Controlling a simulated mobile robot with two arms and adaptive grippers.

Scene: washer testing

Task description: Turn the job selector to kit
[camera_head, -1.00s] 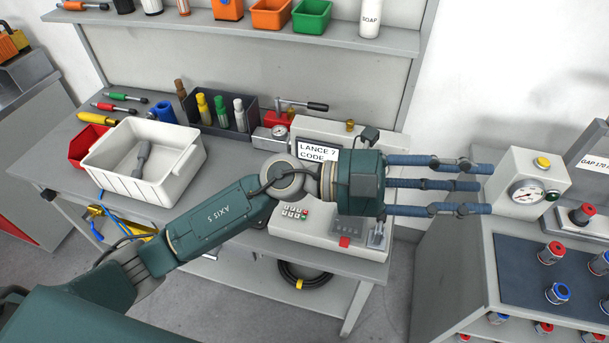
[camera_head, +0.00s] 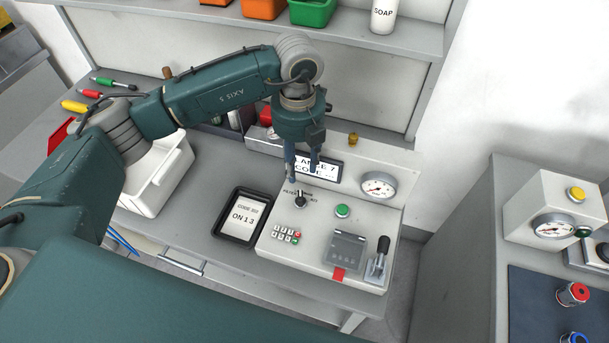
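The job selector (camera_head: 300,202) is a small dark knob on the sloped top of the light grey test console (camera_head: 325,255). Small lettering beside it is partly hidden; "FILTER" is readable on its left, and I cannot tell which way the knob points. My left gripper (camera_head: 302,174) hangs fingers-down just above and behind the knob in this view. Its fingers are apart with nothing between them; whether any touches the knob I cannot tell. My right gripper is not in view.
The console also carries a keypad (camera_head: 287,234), green button (camera_head: 342,211), covered switch (camera_head: 346,248), lever (camera_head: 379,259), gauge (camera_head: 378,186) and display (camera_head: 318,168). A black tray (camera_head: 240,238) with a card lies left of it. A white bin (camera_head: 160,184) stands farther left.

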